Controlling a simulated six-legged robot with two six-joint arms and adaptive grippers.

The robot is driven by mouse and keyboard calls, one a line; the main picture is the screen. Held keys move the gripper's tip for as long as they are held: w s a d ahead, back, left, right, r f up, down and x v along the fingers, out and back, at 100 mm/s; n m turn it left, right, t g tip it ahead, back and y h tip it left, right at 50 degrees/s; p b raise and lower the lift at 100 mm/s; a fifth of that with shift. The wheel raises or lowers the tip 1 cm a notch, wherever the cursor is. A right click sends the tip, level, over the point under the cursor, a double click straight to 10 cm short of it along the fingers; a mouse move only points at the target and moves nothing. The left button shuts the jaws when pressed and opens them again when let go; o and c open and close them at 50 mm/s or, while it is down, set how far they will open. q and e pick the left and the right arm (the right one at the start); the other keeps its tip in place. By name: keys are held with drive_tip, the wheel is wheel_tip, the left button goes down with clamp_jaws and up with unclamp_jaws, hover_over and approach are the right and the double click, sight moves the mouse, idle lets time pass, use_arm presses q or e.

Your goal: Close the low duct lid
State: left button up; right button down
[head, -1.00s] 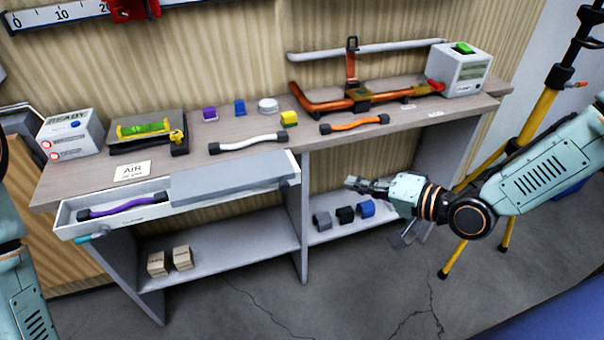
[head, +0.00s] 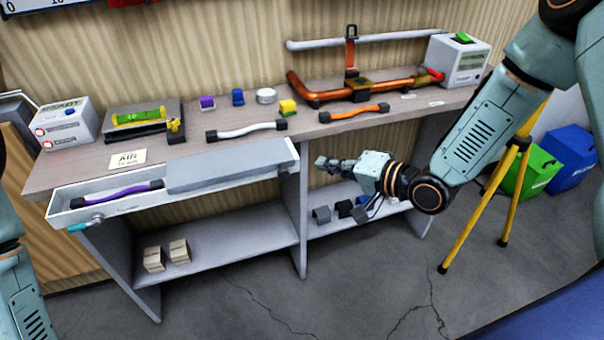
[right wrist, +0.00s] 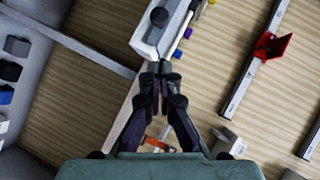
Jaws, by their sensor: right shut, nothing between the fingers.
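The low duct (head: 62,216) is a long white tray along the bench's front edge. Its flat grey lid (head: 228,167) covers the right part. The left part is uncovered and shows a purple hose (head: 118,194) inside. My right gripper (head: 322,162) is shut and empty, just right of the duct's right end and pointing at it. In the right wrist view the shut fingertips (right wrist: 160,68) are close to the white duct end (right wrist: 148,42); I cannot tell whether they touch. My left gripper is out of view; only parts of my left arm show.
The bench top (head: 200,140) holds a white hose (head: 245,130), an orange hose (head: 352,113), several small coloured caps and a level (head: 140,117). Orange pipework (head: 325,94) stands at the back. A yellow tripod (head: 480,205) stands at the right. Clips lie on the shelf below the gripper.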

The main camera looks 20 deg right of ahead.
sight(284, 167)
drive_tip(key=w+a+f, duration=0.1)
drive_tip(key=w+a+f+b, duration=0.1)
drive_tip(key=a, duration=0.1)
drive_tip(key=w+a+f, duration=0.1)
drive_tip(key=shift+a, duration=0.4)
drive_tip(key=shift+s+a+r, duration=0.1)
drive_tip(key=shift+a, duration=0.1)
idle(0.4)
